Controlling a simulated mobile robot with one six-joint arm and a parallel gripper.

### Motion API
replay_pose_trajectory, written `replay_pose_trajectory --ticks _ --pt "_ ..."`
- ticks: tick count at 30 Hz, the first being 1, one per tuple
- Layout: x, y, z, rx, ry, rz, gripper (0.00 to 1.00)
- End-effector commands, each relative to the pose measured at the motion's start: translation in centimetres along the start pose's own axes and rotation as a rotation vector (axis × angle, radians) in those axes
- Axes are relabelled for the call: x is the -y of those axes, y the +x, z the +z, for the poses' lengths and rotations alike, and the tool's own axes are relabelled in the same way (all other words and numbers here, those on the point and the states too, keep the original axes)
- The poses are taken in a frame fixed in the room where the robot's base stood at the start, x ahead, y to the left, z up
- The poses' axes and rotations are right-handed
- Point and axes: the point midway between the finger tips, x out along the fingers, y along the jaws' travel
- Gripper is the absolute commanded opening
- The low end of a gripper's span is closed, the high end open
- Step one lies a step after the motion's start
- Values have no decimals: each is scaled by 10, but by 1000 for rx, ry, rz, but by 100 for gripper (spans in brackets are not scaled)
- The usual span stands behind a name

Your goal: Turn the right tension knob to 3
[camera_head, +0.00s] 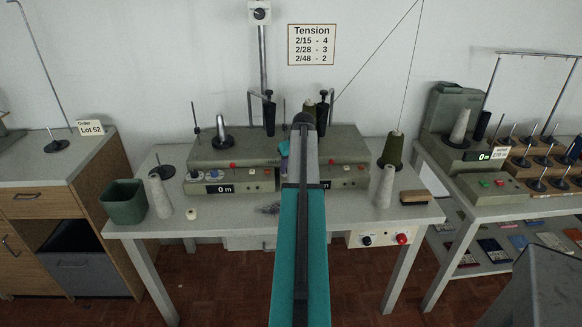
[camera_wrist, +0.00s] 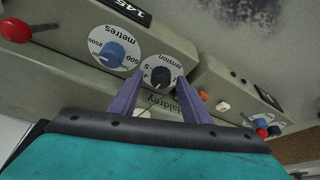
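In the wrist view a black tension knob (camera_wrist: 160,76) sits on a round white dial marked "tension", on a grey-green machine face. Its pointer setting is too small to read. My gripper (camera_wrist: 158,84) has its two purple fingers apart, one on each side of the lower part of the dial. I cannot tell whether they touch the knob; nothing is held. In the head view my arm covers the middle of the winding machine (camera_head: 232,153), hiding the knob and most of the gripper. The wall sign (camera_head: 311,45) lists Tension: 2/15 - 4, 2/28 - 3, 2/48 - 2.
A blue "metres" knob (camera_wrist: 113,54) is left of the tension dial, and an orange button (camera_wrist: 222,106) is to its right. A red knob (camera_wrist: 15,30) is at the upper left. Yarn cones (camera_head: 394,149) and a green bin (camera_head: 124,202) stand on the table (camera_head: 225,220).

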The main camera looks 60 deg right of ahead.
Motion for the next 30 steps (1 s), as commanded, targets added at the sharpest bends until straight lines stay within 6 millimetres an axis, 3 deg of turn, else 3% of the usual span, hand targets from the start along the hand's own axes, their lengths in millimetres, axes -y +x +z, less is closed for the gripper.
replay_pose_trajectory --ticks 14,30 --pt "0 -11 -1 -3 0 0 43" --pt "0 -76 0 -3 0 1 43"
